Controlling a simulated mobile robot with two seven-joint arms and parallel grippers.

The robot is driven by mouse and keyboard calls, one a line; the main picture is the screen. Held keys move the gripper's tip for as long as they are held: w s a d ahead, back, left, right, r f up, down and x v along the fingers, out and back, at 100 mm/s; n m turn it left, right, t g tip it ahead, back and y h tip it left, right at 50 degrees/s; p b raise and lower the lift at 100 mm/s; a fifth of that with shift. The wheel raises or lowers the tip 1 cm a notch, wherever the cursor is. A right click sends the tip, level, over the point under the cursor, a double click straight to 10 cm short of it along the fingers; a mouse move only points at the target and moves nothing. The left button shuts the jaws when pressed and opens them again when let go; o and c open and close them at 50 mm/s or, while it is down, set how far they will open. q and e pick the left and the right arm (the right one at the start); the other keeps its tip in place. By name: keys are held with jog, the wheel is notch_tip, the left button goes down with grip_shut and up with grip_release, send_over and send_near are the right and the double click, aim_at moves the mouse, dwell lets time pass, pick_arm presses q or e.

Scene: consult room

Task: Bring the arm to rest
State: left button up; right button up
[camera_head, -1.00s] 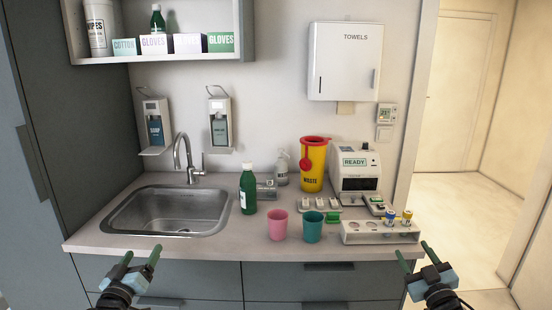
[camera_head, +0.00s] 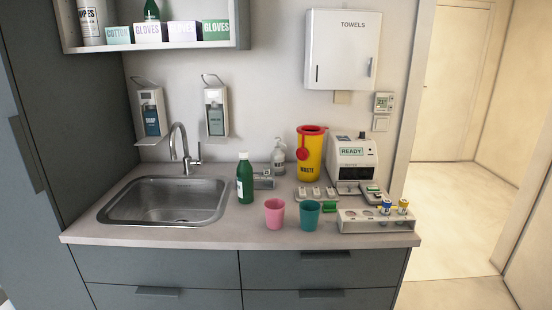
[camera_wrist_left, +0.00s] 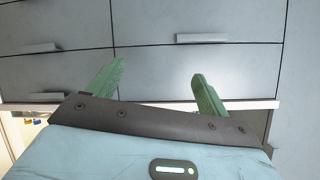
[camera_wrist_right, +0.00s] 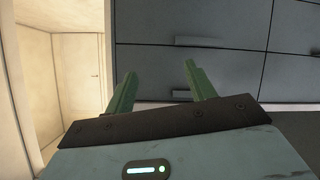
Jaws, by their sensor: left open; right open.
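My left gripper (camera_wrist_left: 155,88) shows in the left wrist view with its two green fingers apart and nothing between them. It faces grey drawer fronts. My right gripper (camera_wrist_right: 158,82) shows in the right wrist view, also open and empty, in front of grey drawer fronts with a pale doorway to the left. Neither gripper shows in the head view. Neither touches anything that I can see.
The counter (camera_head: 300,238) holds a pink cup (camera_head: 275,213), teal cup (camera_head: 309,215), green bottle (camera_head: 245,178), yellow waste bin (camera_head: 311,155), white analyser (camera_head: 354,160) and tube rack (camera_head: 375,221). A sink (camera_head: 165,200) is at left. Open floor (camera_head: 450,220) lies right.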

pick_arm(q)
jog(key=s+d+f+g, duration=0.1)
jog(key=s+d+f, duration=0.1)
jog(key=s, duration=0.7)
jog(key=s+d+f+n+g+h, duration=0.1)
jog(key=s+d, duration=0.3)
jog(key=s, duration=0.6)
jog(key=s+d+f+g, duration=0.1)
jog(key=s+d+f, duration=0.2)
jog(key=s, duration=0.7)
jog(key=shift+d+g, duration=0.25)
jog(key=shift+g, duration=0.15)
pick_arm(e)
jog(key=s+a+f+g, duration=0.1)
jog(key=s+a+f, duration=0.1)
jog(key=s, duration=0.7)
jog(key=s+a+f+m+g+y, duration=0.1)
jog(key=s+a, duration=0.3)
jog(key=s, duration=0.6)
jog(key=s+a+f+g, duration=0.1)
jog(key=s+a+f, duration=0.2)
jog(key=s, duration=0.7)
jog(key=shift+a+g, duration=0.25)
jog(key=shift+g, duration=0.15)
